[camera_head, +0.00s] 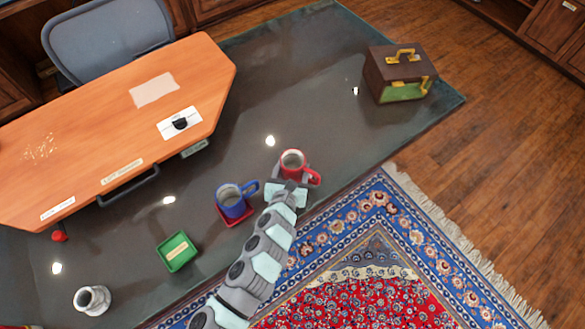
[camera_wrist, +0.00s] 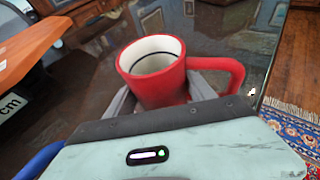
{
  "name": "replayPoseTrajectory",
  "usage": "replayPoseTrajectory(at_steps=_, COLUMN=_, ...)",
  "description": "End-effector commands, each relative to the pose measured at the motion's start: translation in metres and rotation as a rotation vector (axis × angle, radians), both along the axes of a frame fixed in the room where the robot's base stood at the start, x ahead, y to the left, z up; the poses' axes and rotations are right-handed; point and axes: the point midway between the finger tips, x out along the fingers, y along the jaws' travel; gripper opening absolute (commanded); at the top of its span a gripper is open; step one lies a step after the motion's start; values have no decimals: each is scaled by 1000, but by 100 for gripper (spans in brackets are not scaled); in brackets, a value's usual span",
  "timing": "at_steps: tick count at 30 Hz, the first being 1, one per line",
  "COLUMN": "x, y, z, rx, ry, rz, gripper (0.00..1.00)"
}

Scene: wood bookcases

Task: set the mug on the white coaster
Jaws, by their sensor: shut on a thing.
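A red mug (camera_head: 291,160) with a white inside is between the fingers of my gripper (camera_head: 288,181), near the front edge of the dark glossy table. The wrist view shows the red mug (camera_wrist: 155,80) upright or nearly so, with its handle to the right and a grey finger on each side. My gripper is shut on it. I cannot tell whether its base touches the table; my gripper hides the area below it. I cannot make out a white coaster for certain. A blue mug (camera_head: 231,202) stands on a red coaster (camera_head: 222,218) left of my gripper.
A green square tray (camera_head: 167,245) and a grey-white jar (camera_head: 92,300) stand at the lower left. An orange desk (camera_head: 95,130) holds a white square (camera_head: 168,130) with a black item. A brown box (camera_head: 385,70) stands far right. Table between is mostly clear.

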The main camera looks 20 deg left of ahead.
Motion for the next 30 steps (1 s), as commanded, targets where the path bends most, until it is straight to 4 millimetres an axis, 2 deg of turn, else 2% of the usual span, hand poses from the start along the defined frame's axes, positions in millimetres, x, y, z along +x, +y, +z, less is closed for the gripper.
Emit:
replayPoseTrajectory(at_steps=7, x=0, y=-1, z=-5, rx=2, ry=-1, rz=-2, gripper=9)
replayPoseTrajectory(at_steps=8, x=0, y=0, z=-4, rx=1, ry=-1, rz=-1, gripper=65)
replayPoseTrajectory(at_steps=15, x=0, y=0, z=-4, rx=0, ry=0, rz=0, gripper=85)
replayPoseTrajectory(at_steps=26, x=-1, y=1, z=3, rx=-1, ry=0, rz=2, gripper=85)
replayPoseTrajectory(at_steps=30, x=-20, y=-2, z=8, rx=3, ry=3, rz=2, gripper=85)
